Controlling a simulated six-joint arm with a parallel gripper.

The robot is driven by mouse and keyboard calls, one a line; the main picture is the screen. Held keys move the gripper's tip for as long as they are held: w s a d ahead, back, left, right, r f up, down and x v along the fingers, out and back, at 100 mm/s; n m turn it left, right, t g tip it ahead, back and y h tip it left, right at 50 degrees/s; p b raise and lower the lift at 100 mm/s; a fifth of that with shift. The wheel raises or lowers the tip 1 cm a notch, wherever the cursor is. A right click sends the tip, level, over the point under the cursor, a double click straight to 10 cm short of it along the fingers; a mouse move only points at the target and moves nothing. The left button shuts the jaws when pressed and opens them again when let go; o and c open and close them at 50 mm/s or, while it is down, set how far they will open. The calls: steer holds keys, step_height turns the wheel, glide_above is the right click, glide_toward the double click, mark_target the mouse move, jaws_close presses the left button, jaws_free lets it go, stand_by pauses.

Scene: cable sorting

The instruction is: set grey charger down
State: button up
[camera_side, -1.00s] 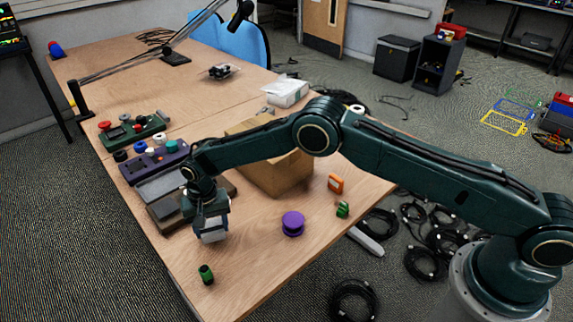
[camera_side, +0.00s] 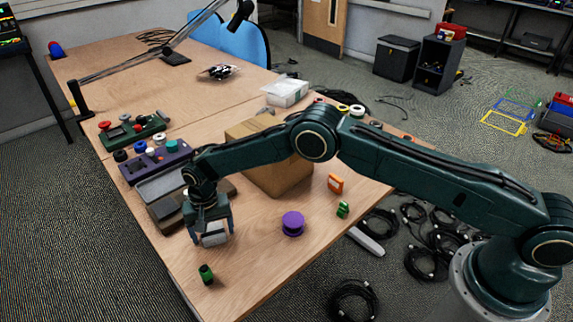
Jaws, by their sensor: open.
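The grey charger (camera_side: 214,239) is a small pale grey block near the left edge of the table, between the fingers of my gripper (camera_side: 213,238). My gripper points straight down and its jaws are open, with a finger on either side of the charger. The charger appears to be at table level. Its contact with the tabletop and any small gap to the fingers are too small to tell.
A green cylinder (camera_side: 206,274) stands in front of the gripper. A purple spool (camera_side: 292,224) is to the right. Grey trays (camera_side: 162,187) and a cardboard box (camera_side: 275,170) lie behind. Orange (camera_side: 335,183) and green (camera_side: 343,210) items sit near the right edge. Bare table lies between charger and spool.

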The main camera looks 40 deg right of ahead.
mark_target(212, 231)
steer(key=shift+r, duration=0.1)
step_height(212, 231, up, 12)
stand_by(0.7)
stand_by(0.4)
